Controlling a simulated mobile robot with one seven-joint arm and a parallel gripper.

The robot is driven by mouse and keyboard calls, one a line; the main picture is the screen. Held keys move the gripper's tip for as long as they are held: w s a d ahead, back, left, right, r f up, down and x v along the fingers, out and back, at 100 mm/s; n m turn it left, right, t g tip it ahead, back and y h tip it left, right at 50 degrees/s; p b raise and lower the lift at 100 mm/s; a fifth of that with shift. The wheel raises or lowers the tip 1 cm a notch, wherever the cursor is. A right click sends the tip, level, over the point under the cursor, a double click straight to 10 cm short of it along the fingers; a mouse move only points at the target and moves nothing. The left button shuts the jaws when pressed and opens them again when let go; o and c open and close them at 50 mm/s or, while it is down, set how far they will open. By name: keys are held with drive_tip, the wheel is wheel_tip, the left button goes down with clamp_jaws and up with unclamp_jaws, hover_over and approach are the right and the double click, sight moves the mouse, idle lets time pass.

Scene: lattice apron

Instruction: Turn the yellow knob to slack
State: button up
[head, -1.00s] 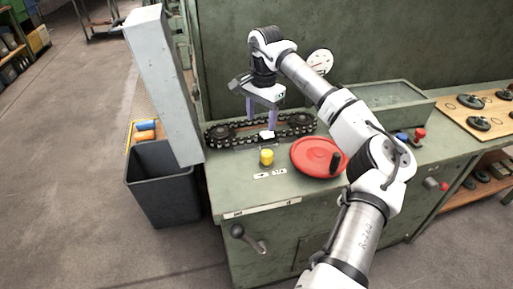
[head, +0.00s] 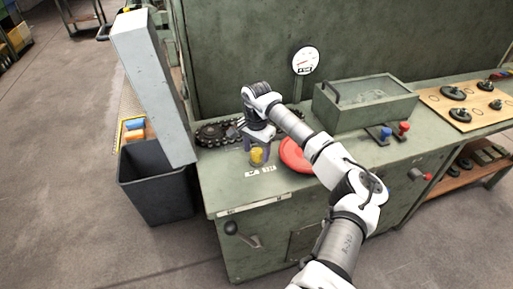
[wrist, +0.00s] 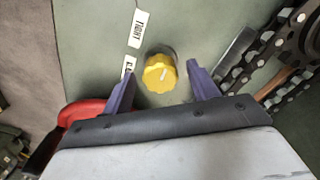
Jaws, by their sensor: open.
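The yellow knob (head: 257,157) stands on the green bench top near its front edge, in front of the chain. In the wrist view the knob (wrist: 160,74) has a scalloped edge and a short white mark on its face. My gripper (head: 259,147) is over the knob, pointing down. In the wrist view my gripper (wrist: 162,71) is open, with one purple finger on each side of the knob and a gap on both sides. Two white labels lie beside the knob: one reads TIGHT (wrist: 139,28); the other label (wrist: 128,66) is partly hidden by a finger.
A black chain on sprockets (head: 213,133) lies just behind the knob. A red handwheel (head: 294,155) is close on the right, partly covered by my arm. A round gauge (head: 306,60) stands behind. A grey post (head: 152,85) and a dark bin (head: 158,185) are on the left.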

drive_tip(key=shift+f, duration=0.15)
drive_tip(key=c, duration=1)
